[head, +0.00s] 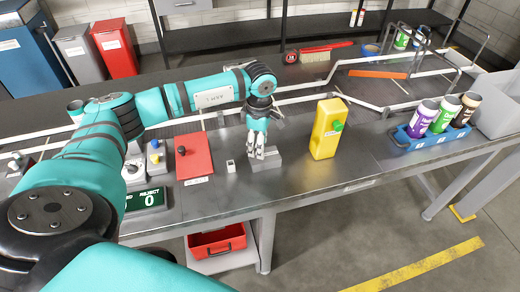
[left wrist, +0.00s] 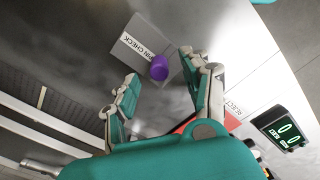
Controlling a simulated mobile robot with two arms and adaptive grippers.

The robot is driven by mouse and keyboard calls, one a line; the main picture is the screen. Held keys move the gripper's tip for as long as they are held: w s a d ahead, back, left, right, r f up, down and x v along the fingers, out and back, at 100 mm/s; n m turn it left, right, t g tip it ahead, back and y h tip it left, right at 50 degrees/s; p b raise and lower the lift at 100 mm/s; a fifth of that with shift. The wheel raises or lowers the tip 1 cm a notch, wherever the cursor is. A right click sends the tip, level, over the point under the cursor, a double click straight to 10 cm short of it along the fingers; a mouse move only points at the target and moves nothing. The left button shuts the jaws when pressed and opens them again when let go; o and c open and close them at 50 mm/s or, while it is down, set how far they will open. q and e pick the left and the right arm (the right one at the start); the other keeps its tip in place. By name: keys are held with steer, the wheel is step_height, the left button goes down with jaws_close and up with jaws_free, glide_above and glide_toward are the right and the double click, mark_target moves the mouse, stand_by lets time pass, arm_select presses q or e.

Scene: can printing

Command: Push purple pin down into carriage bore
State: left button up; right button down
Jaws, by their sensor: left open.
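My left gripper (head: 262,150) points down over a small grey block (head: 268,162) near the table's front edge. In the left wrist view, the purple pin (left wrist: 159,68) shows as a rounded purple top at the edge of the grey block (left wrist: 137,52), which has a "PIN CHECK" label. The left gripper (left wrist: 157,75) is open, its two fingers on either side of the pin with gaps. How deep the pin sits and any bore are hidden. In the head view the pin is hidden by the gripper. My right gripper is not in view.
A blue carrier (head: 405,143) with cans stands at the right.

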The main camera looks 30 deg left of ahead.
arm_select(q)
steer(key=shift+f+p, duration=0.3)
steer(key=shift+f, duration=1.2)
steer(key=shift+c, duration=0.4)
jaws_close()
steer(key=shift+r, duration=0.1)
